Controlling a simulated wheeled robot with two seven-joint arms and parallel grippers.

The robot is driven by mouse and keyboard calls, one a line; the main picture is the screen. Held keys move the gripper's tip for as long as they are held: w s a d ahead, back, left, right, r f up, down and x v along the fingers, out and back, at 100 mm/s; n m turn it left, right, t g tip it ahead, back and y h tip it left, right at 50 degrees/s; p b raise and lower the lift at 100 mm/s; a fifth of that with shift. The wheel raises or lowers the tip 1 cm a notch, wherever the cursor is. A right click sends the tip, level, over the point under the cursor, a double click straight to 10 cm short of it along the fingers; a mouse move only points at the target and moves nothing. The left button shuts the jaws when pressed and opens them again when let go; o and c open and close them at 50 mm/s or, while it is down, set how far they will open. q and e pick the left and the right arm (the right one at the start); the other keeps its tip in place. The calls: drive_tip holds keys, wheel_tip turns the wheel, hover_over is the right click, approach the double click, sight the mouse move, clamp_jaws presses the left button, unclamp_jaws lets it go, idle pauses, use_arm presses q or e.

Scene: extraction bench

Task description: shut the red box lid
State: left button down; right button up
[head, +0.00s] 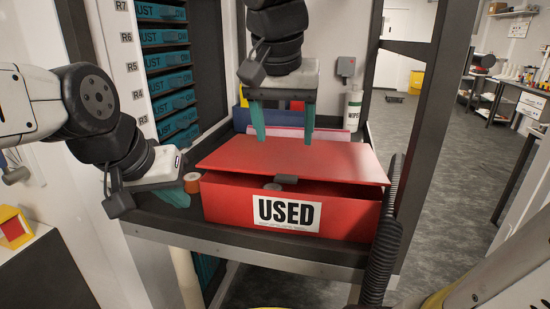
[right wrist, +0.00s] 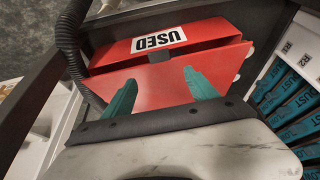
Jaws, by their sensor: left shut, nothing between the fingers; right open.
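The red box (head: 345,218) stands on the dark bench shelf, with a "USED" label on its front. Its red lid (head: 290,162) lies low over the box but slightly raised, with a dark gap along the front under its edge. A small grey latch piece (head: 286,179) sits at the lid's front middle. My right gripper (head: 283,135) is open and empty, pointing down near the lid's back edge; its fingers (right wrist: 160,92) overlap the lid in the right wrist view. Whether they touch it I cannot tell. My left gripper (head: 176,198) is shut and empty, left of the box.
A wipes bottle (head: 353,110) and pink and blue items (head: 300,133) are behind the box. A rack of teal boxes (head: 168,85) is at the left back. A black corrugated hose (head: 383,240) runs beside the box's right end.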

drive_tip(key=shift+r, duration=0.1)
drive_tip(key=c, duration=0.3)
drive_tip(key=shift+w+r, duration=0.3)
drive_tip(key=c, duration=0.4)
drive_tip(key=w+r+g, duration=0.1)
drive_tip(key=w+d+r+g+y, duration=0.1)
drive_tip(key=w+g, duration=0.1)
drive_tip(key=w+r+g, duration=0.1)
drive_tip(key=shift+w+d+r, duration=0.15)
drive_tip(key=shift+d+r, duration=0.05)
drive_tip(key=shift+d, duration=0.05)
clamp_jaws()
drive_tip(key=g, duration=0.2)
approach(287, 178)
drive_tip(key=shift+y, duration=0.3)
drive_tip(key=f, duration=0.4)
drive_tip(key=s+f, duration=0.1)
drive_tip(key=f, duration=0.1)
drive_tip(key=shift+s+d+f, duration=0.1)
drive_tip(key=shift+d+f, duration=0.1)
drive_tip(key=shift+f, duration=0.2)
